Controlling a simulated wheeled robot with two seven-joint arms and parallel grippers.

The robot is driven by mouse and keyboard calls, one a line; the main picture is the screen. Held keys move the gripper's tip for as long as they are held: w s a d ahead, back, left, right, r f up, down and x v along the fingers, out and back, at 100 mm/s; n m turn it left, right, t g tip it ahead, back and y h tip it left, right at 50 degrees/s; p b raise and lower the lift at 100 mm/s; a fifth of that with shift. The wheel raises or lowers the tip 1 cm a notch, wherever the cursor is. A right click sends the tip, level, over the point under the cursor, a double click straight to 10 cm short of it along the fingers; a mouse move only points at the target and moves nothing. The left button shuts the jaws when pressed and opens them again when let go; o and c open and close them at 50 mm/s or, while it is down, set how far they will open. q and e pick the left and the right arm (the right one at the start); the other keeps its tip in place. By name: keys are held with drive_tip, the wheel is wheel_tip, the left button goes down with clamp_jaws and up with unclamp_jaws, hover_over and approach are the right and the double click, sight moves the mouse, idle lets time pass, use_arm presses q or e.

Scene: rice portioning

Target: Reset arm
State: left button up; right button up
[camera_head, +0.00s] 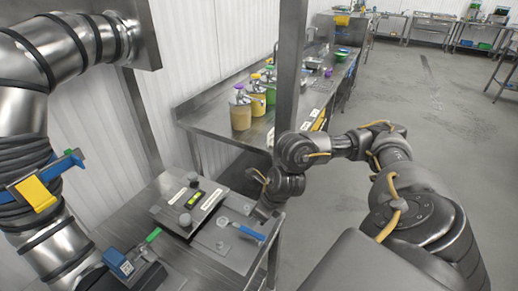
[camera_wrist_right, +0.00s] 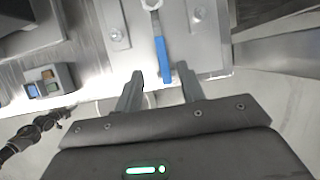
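My right gripper (camera_head: 264,208) is at the right edge of the metal worktop in the head view. In the right wrist view its two fingers (camera_wrist_right: 162,80) stand apart, with nothing held. A blue-handled metal tool (camera_head: 247,231) lies on the worktop's grey plate, and its handle also shows in the right wrist view (camera_wrist_right: 162,60). The handle's near end appears between the fingertips, with gaps on both sides. My left gripper is not seen in the head view.
A metal post (camera_head: 289,75) stands near my right arm. Jars with coloured tops (camera_head: 240,112) stand on a bench behind. Floor at right is clear.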

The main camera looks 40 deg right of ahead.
drive_tip(key=shift+s+d+r, duration=0.1)
drive_tip(key=shift+s+r, duration=0.2)
drive_tip(key=shift+r, duration=0.35)
